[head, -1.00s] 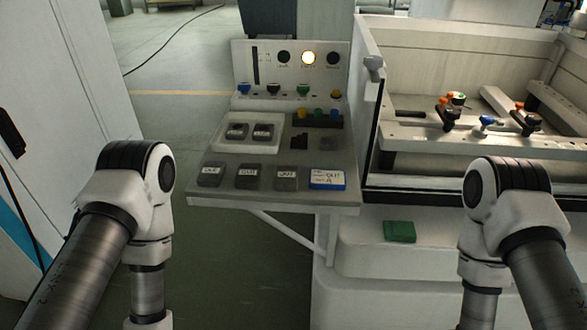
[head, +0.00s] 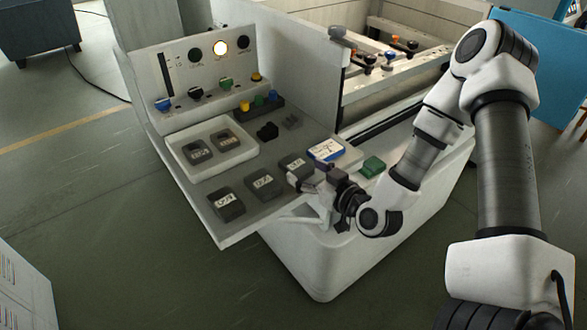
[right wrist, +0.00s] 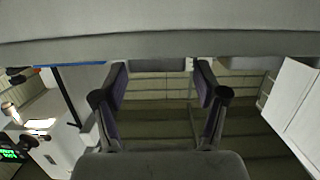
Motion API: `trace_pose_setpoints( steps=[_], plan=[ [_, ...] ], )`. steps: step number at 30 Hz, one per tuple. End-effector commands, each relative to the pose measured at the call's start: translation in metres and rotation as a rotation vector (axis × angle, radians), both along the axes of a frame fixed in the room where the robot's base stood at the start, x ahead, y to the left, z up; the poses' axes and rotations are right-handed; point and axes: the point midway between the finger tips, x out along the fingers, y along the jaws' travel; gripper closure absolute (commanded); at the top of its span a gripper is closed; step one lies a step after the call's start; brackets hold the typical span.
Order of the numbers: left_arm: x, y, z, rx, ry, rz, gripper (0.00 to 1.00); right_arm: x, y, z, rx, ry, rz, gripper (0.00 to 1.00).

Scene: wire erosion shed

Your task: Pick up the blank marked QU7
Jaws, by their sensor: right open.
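Three dark grey blanks with white labels lie in a row along the front of the grey shelf: a left one (head: 226,204), a middle one (head: 263,185) and a right one (head: 297,165). Two similar blanks, (head: 197,152) and (head: 224,140), lie in a white tray (head: 222,168) behind them. The labels are too small to read surely, so I cannot tell which is QU7. My right gripper (head: 345,201) is open and empty at the shelf's front edge, right of the right blank. The right wrist view shows its parted fingers (right wrist: 160,88). My left gripper is out of view.
A blue-and-white labelled block (head: 327,150) lies right of the row, and a green block (head: 373,166) lies on the machine's ledge. Small black pieces (head: 267,131) lie behind the row. The control panel (head: 215,68) rises at the shelf's back.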

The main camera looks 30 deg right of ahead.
Motion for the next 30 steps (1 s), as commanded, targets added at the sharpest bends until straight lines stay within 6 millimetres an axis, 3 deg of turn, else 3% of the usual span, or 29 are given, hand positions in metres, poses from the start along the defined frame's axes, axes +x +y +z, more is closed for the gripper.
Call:
trace_pose_setpoints(
  steps=[9,16,22,30],
  plan=[
    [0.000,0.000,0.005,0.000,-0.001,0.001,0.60,0.045,0.005,-0.010,-0.003,0.002,0.003,0.28],
    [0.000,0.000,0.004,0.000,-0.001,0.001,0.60,0.048,0.005,-0.011,0.002,0.003,0.000,0.28],
    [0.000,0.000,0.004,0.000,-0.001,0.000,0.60,0.048,0.005,-0.011,0.002,0.003,0.000,0.99],
    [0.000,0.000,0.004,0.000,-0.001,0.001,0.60,0.048,0.005,-0.009,0.001,0.000,0.000,1.00]
  ],
)
